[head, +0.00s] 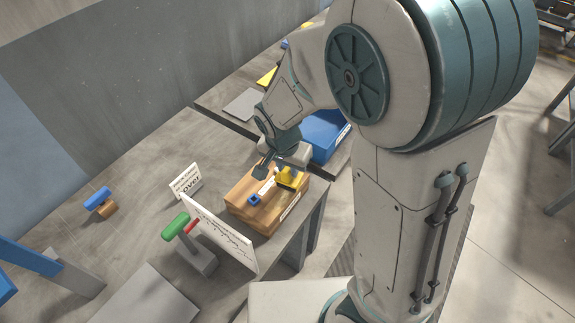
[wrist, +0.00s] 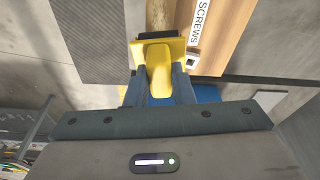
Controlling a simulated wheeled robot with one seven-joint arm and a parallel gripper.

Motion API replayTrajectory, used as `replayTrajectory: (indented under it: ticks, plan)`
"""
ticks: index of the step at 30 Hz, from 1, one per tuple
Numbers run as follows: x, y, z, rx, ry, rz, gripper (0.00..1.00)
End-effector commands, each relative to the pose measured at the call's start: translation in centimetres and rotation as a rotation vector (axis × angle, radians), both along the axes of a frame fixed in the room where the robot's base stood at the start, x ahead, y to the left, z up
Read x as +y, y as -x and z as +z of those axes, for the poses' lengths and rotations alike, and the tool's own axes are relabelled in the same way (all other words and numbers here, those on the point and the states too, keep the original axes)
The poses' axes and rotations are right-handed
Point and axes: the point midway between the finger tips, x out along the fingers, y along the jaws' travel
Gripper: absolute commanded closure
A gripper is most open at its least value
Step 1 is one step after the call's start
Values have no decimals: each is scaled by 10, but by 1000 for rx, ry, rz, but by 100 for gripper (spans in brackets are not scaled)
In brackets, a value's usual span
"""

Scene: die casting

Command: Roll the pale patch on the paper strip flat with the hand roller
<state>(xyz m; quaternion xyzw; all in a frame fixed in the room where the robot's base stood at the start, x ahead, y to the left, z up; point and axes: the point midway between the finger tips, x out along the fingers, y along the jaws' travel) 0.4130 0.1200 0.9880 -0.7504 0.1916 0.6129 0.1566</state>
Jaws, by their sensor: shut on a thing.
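My gripper (wrist: 158,88) is shut on a yellow handled tool (wrist: 159,65), which has a broad yellow plate and a dark edge at its far end. In the head view a yellow piece (head: 291,178) shows at my gripper (head: 268,168), over the wooden box. I cannot tell whether this tool is the hand roller, or whether it touches the box. No paper strip with a pale patch can be made out. A green-handled item with a red part (head: 177,227) stands on a grey block at the front.
The wooden box (head: 252,214) has a label, reading SCREWS in the wrist view (wrist: 199,22). A white-and-blue piece (head: 256,198) is on its top. A white chart panel (head: 222,240) and a small sign (head: 186,181) stand nearby. A blue bin (head: 325,135) is behind.

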Motion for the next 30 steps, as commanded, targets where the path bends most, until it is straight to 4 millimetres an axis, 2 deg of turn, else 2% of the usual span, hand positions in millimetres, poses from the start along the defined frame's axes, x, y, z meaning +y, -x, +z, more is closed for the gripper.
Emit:
replayTrajectory:
  ticks: [25,30]
  plan:
    - [0,0,-16,0,0,0,100]
    - [6,7,-15,0,0,3,100]
